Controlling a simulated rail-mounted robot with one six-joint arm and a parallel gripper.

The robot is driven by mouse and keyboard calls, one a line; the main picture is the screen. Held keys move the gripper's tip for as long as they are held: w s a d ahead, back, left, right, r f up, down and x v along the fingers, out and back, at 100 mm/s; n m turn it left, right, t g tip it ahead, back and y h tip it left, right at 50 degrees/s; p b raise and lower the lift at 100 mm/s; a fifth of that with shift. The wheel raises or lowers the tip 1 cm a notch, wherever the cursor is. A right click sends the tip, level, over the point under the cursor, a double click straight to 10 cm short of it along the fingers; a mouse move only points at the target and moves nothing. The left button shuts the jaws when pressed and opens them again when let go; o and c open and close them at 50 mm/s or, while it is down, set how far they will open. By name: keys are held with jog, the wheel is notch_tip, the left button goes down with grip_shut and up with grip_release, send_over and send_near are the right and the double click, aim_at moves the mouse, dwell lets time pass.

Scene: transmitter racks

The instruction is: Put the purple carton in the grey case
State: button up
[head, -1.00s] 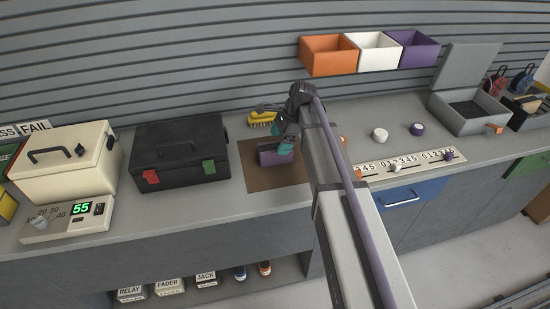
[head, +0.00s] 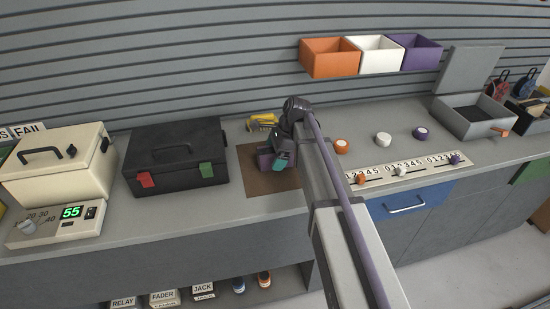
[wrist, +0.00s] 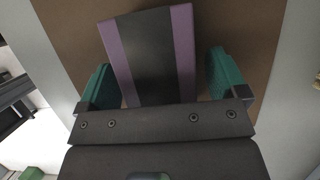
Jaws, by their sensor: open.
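The purple carton (head: 264,161) lies on the brown mat (head: 262,184), mostly hidden behind my gripper in the head view. In the wrist view the carton (wrist: 121,57) shows purple sides and a broad dark band, slightly tilted in the frame. My gripper (head: 277,157) is low over the carton. In the wrist view its teal fingers (wrist: 162,80) are open, one on each side of the carton, with gaps between. The grey case (head: 482,125) stands open at the right of the counter, its lid raised, with a dark inside.
A black case (head: 172,170) with red and green latches stands left of the mat. A yellow brush (head: 261,121) lies behind it. Several round knobs and a slider panel (head: 405,170) sit between the mat and the grey case. Orange, white and purple bins (head: 331,65) hang above.

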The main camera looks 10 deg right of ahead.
jog(key=c, duration=1.3)
jog(key=shift+o, duration=0.2)
notch_tip(320, 180, up, 11)
jog(key=p, duration=1.1)
jog(key=shift+f, duration=0.25)
